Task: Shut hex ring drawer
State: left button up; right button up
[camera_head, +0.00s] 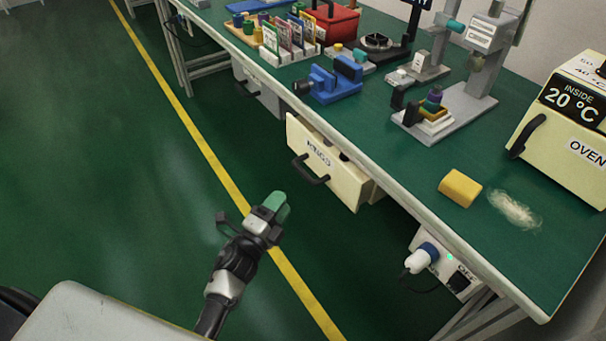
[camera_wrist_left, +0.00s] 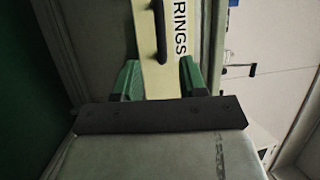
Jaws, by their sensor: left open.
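The cream drawer (camera_head: 337,185) hangs under the green bench and stands pulled out, with part of its inside showing behind the front. Its front has a dark bar handle (camera_head: 309,170) and a label that reads "RINGS" in the left wrist view (camera_wrist_left: 158,80). My left gripper (camera_head: 276,206), with green fingers, is open and empty in front of the drawer, lower left of it in the head view and apart from it. In the left wrist view the drawer front shows beyond and between the two fingers. My right gripper is in neither view.
The green bench (camera_head: 400,150) carries a blue vise (camera_head: 335,82), a yellow block (camera_head: 460,188), a cream oven (camera_head: 565,120) and several fixtures. Another drawer unit (camera_head: 262,95) hangs farther left. A socket box (camera_head: 440,265) sits under the bench at right. The floor at left is clear.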

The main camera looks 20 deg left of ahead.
aim_at(303, 170)
pick_arm(q)
jog(key=b+x, duration=0.1)
jog(key=x, duration=0.9)
jog(key=shift+w+d, duration=0.2)
jog(key=shift+w, duration=0.15)
grip_shut()
